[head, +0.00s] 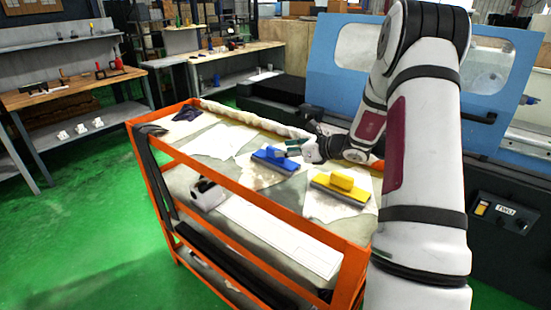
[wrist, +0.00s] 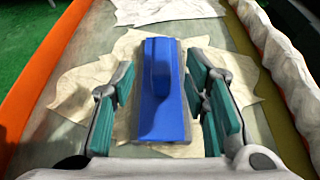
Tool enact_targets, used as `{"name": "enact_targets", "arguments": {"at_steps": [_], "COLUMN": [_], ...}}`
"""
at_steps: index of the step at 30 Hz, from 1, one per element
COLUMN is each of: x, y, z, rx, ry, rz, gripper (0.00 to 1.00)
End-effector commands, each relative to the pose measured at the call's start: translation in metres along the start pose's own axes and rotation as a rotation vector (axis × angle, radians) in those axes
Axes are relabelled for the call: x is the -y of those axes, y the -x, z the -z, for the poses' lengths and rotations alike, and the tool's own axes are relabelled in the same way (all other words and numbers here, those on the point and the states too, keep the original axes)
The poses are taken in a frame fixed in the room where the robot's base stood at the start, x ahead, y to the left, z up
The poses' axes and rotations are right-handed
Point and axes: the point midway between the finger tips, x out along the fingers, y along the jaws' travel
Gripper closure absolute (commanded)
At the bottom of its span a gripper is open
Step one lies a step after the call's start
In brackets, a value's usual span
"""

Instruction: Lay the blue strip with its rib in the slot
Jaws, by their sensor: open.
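The blue strip (head: 273,160) lies on a pale cloth on the orange cart, with a raised blue rib along its middle. It also shows in the wrist view (wrist: 163,122), lengthwise in the centre, with a grey border along its edges. My gripper (head: 293,147) is low at the strip's right end in the head view. In the wrist view my gripper (wrist: 160,74) is open, with one teal-padded finger on each side of the strip and visible gaps between. I cannot make out a slot in either view.
A yellow block on a grey base (head: 340,184) lies on another cloth nearer the cart's front. The cart's orange rim (head: 265,188) borders the top. A rolled pale cloth (head: 255,121) runs along the far edge. A blue machine cover (head: 350,65) stands behind.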

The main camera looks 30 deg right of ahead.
Motion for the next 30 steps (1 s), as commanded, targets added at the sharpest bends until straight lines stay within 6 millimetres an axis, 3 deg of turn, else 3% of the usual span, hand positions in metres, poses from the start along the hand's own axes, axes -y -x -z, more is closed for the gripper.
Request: {"name": "enact_targets", "arguments": {"at_steps": [5, 13, 23, 28, 30], "x": [-0.001, 0.002, 0.002, 0.002, 0.002], "y": [-0.012, -0.049, -0.055, -0.055, -0.055], "z": [-0.001, -0.004, -0.004, -0.004, -0.004], "rx": [0.001, 0.001, 0.001, 0.001, 0.001], "ry": [0.001, 0.000, 0.001, 0.001, 0.001], "rz": [-0.003, -0.002, -0.001, -0.001, -0.001], "gripper": [0.58, 0.58, 0.58, 0.97, 1.00]}}
